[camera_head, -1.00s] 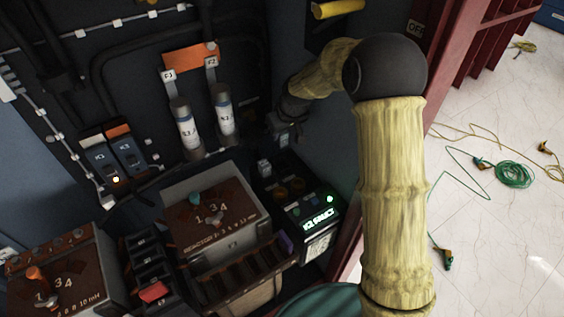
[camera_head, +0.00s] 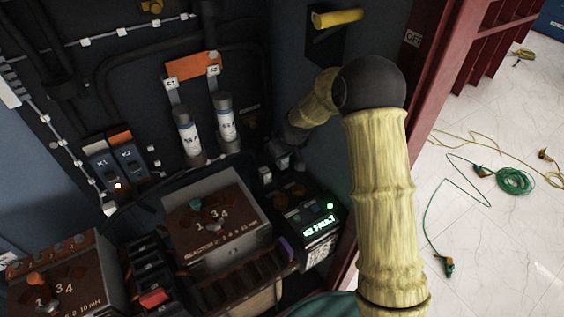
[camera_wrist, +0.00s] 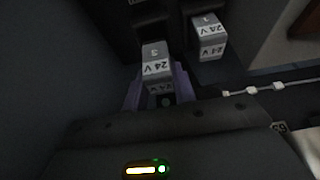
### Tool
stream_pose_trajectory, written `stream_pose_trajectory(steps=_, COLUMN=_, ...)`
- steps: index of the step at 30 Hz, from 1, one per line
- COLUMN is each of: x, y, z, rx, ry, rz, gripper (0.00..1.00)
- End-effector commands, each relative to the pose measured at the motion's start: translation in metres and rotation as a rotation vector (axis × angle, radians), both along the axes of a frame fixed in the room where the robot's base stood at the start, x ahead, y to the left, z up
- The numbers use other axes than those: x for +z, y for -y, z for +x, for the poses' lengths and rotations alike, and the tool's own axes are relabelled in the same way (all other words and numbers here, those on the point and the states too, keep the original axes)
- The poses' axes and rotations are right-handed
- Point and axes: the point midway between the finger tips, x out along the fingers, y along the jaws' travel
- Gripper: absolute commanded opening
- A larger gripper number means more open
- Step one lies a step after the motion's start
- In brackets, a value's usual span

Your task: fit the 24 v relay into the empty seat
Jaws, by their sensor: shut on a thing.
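A grey 24 V relay marked 3 (camera_wrist: 156,66) is between the purple fingers of my gripper (camera_wrist: 158,88) in the wrist view, and the gripper is shut on it. A second grey 24 V relay marked 1 (camera_wrist: 209,38) stands to the right, apart from the fingers. Dark recesses lie behind both relays, but I cannot tell which is the empty seat or whether the held relay touches anything. In the head view my gripper is at the end of the bent arm, by the back panel, and its fingers are too small and dark to make out.
A console (camera_head: 308,218) with a lit green display, seemingly reading a fault, stands below the arm. A reactor box (camera_head: 217,226) and a black rack (camera_head: 150,262) stand left. Two fuse cylinders (camera_head: 226,118) and switches K1 and K2 (camera_head: 116,165) are on the panel.

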Motion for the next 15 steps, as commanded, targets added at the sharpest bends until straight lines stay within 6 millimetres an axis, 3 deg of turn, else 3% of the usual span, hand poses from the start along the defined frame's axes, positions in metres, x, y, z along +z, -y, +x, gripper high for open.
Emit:
stream_pose_trajectory(steps=6, x=-0.03, y=0.001, z=-0.001, rx=0.0, ry=-0.004, rz=-0.001, gripper=0.04)
stream_pose_trajectory(steps=15, x=-0.033, y=0.002, z=0.0, rx=-0.002, ry=-0.001, rz=-0.001, gripper=0.04)
